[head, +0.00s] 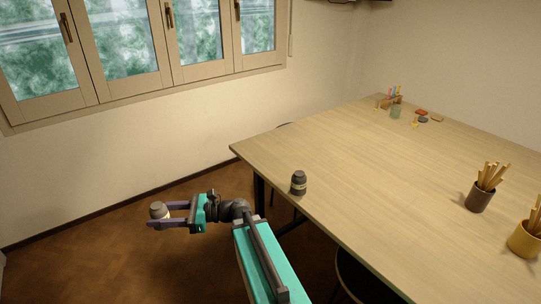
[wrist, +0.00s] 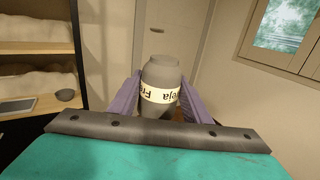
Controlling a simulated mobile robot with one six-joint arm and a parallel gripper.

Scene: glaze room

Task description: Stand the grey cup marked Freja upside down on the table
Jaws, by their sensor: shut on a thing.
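My gripper (head: 159,215) is shut on a grey cup (head: 158,209), held in the air left of the table (head: 330,150), over the floor. In the wrist view the cup (wrist: 161,73) sits between the two purple fingers. The cup's axis looks about upright. The lower part is partly hidden behind the gripper. A second dark grey cup-like vessel (head: 298,183) with a pale band stands near the table's left edge; its lettering is too small to read.
A brown pot (head: 478,200) and a yellow pot (head: 525,240) of sticks stand at the table's right. A greenish jar (head: 396,112) and several small items are at the far corner. The table's middle is clear. Shelves (wrist: 40,47) show in the wrist view.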

